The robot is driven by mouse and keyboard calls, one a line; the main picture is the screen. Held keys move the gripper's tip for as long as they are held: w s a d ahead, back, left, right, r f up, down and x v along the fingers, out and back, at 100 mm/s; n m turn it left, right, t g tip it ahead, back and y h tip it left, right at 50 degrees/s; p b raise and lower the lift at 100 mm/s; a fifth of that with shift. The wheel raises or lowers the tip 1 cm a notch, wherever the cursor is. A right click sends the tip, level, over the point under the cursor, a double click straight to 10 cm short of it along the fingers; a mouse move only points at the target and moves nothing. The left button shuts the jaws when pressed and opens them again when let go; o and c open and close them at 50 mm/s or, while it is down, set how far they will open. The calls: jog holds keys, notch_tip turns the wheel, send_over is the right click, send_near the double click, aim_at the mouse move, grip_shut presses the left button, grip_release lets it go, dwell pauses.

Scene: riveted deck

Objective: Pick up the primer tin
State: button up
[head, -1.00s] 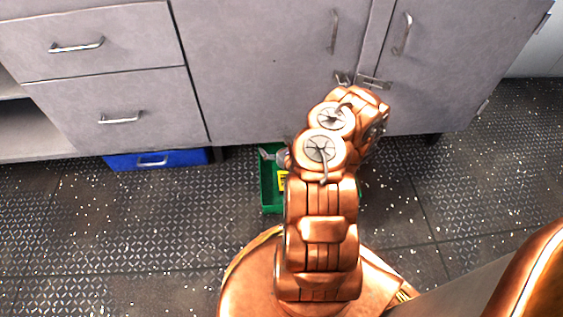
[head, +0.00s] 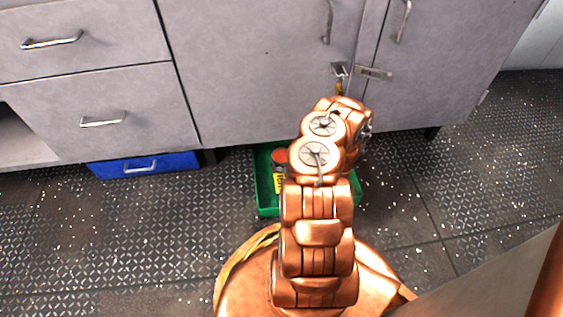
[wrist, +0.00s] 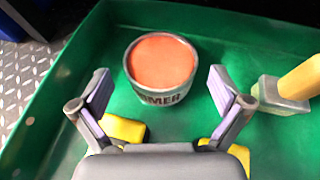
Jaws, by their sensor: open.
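The primer tin (wrist: 160,97) is a small grey tin with an orange top and dark lettering reading "MER". In the wrist view it stands upright in a green tray (wrist: 65,80), near the middle. My gripper (wrist: 162,92) is open, its two fingers on the left and right of the tin's near side, with no clear contact. In the head view my arm hides the gripper and most of the tray (head: 264,195). A reddish round top (head: 280,156) shows there beside my arm; I cannot tell if it is the tin.
In the wrist view, a yellow-handled object (wrist: 298,80) lies right of the tin, and yellow pieces (wrist: 124,128) lie under my fingers. In the head view, grey cabinets (head: 250,70) stand behind the tray and a blue bin (head: 145,165) is to its left.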

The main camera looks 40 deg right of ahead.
aim_at(281, 156)
jog(key=shift+b+x, duration=0.7)
jog(key=shift+x, duration=0.8)
jog(key=c, duration=1.2)
jog(key=shift+c, duration=0.2)
